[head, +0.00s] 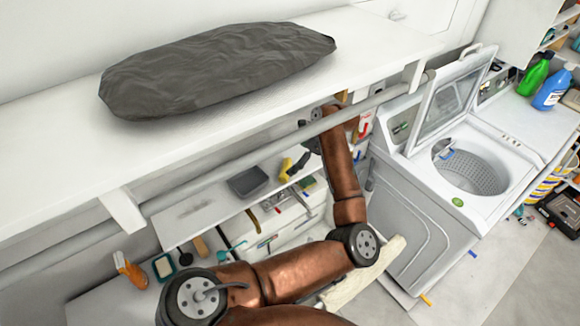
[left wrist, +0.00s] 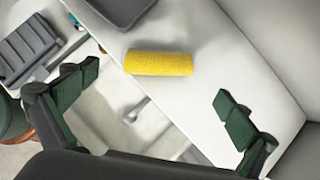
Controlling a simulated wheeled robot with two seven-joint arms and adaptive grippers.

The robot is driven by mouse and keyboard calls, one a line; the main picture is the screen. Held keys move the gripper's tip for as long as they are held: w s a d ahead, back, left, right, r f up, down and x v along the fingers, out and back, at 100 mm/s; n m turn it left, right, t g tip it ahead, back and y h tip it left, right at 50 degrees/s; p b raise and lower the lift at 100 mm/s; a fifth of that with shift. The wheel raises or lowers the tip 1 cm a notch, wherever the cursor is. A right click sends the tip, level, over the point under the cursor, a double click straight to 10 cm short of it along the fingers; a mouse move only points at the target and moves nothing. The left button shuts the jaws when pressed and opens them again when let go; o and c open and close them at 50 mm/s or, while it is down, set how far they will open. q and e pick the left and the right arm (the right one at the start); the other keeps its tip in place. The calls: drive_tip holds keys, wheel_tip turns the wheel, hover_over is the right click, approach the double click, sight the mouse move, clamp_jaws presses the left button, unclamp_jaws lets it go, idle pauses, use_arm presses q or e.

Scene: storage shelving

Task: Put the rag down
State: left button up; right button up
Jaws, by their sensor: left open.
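A yellow roll with a rough surface (left wrist: 158,63), which looks like the rag, lies on a white shelf board (left wrist: 215,85) in the left wrist view. A small yellow piece (head: 285,169), probably the same thing, shows beside my left gripper (head: 302,158) in the head view. In the left wrist view my left gripper (left wrist: 157,88) is open, its two dark green fingers wide apart. Nothing is between them, and the roll appears beyond the fingertips, apart from both. My right gripper is in neither view.
A grey tray (head: 248,182) stands left of the gripper. Above is a white shelf (head: 180,135) with a large dark grey bundle (head: 215,67), and a pipe runs under it. An open-lidded washing machine (head: 425,190) stands at right. Small tools lie at lower left.

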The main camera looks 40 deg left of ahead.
use_arm(q)
drive_tip(key=v, duration=0.5)
drive_tip(key=shift+b, duration=0.3)
drive_tip(key=shift+s+f, duration=0.1)
